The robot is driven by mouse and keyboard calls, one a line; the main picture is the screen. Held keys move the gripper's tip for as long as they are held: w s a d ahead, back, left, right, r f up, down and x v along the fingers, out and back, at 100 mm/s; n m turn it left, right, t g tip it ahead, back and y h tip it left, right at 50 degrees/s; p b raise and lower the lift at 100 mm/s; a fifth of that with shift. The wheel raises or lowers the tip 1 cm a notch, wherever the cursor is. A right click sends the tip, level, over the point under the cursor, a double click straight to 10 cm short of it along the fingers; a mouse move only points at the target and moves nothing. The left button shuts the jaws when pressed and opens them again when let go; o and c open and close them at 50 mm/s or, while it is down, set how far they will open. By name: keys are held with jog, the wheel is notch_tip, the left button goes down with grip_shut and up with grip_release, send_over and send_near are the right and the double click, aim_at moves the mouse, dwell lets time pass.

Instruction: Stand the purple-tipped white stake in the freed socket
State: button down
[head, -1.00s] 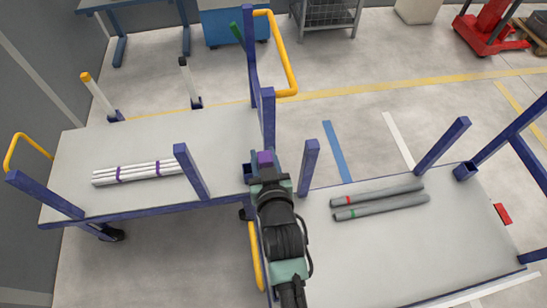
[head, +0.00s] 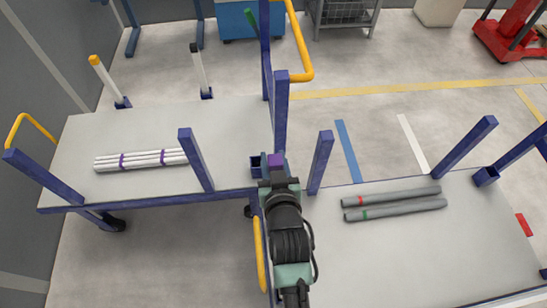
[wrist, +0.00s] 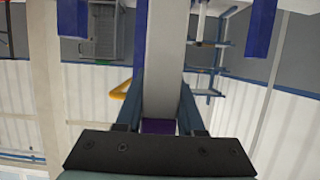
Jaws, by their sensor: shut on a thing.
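My gripper (head: 278,182) is shut on the purple-tipped white stake. In the head view the purple tip (head: 276,159) shows just beyond the jaws, and the gripper hides most of the stake. In the wrist view the pale shaft (wrist: 163,60) runs between the fingers, with a purple band (wrist: 158,126) at the jaws. An empty blue socket (head: 256,167) is at the right front corner of the left cart, just left of the purple tip. I cannot tell whether the stake touches a socket.
Blue posts (head: 321,162) and (head: 195,160) stand close on both sides. The left cart (head: 85,135) bears a bundle of white pipes (head: 140,160). The right cart (head: 400,255) bears two grey pipes (head: 395,203). Orange-tipped (head: 108,80) and black-tipped (head: 199,70) stakes stand at the back.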

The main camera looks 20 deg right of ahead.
notch_tip(320, 180, down, 11)
jog(key=b, duration=0.9)
jog(key=shift+f, duration=0.15)
dwell(0.4)
jog(key=shift+c, duration=2.4)
grip_release()
jog(key=shift+o, duration=0.2)
jog(key=shift+f, duration=0.1)
notch_tip(320, 180, up, 10)
jog(key=shift+r+p, duration=0.1)
jog(key=shift+p, duration=0.95)
